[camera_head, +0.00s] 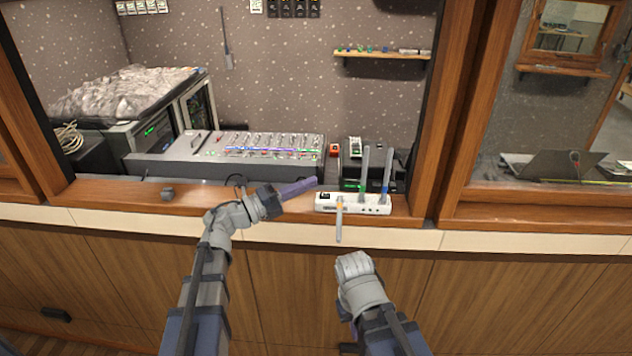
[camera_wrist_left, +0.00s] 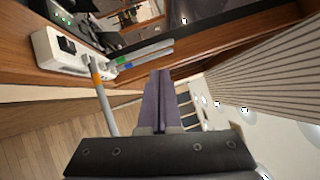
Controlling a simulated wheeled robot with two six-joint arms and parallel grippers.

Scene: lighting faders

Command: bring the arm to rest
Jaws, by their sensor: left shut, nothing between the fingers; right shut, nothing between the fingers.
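My left gripper (camera_head: 316,182) has purple fingers pressed together with nothing between them. It hangs above the wooden sill, just left of the white fader box (camera_head: 324,208). In the left wrist view its shut fingers (camera_wrist_left: 160,75) point away, right of the white box (camera_wrist_left: 47,52). The box has three grey levers. The orange-banded lever (camera_head: 339,225) tilts out over the front edge; the green-banded (camera_head: 364,165) and blue-banded (camera_head: 388,165) levers point up. My right arm is folded low in front of the counter; only a purple sliver of its gripper (camera_head: 344,312) shows, the rest hidden.
A grey mixing console (camera_head: 180,146) with several faders stands behind the sill. Wooden window posts (camera_head: 455,120) rise at the right.

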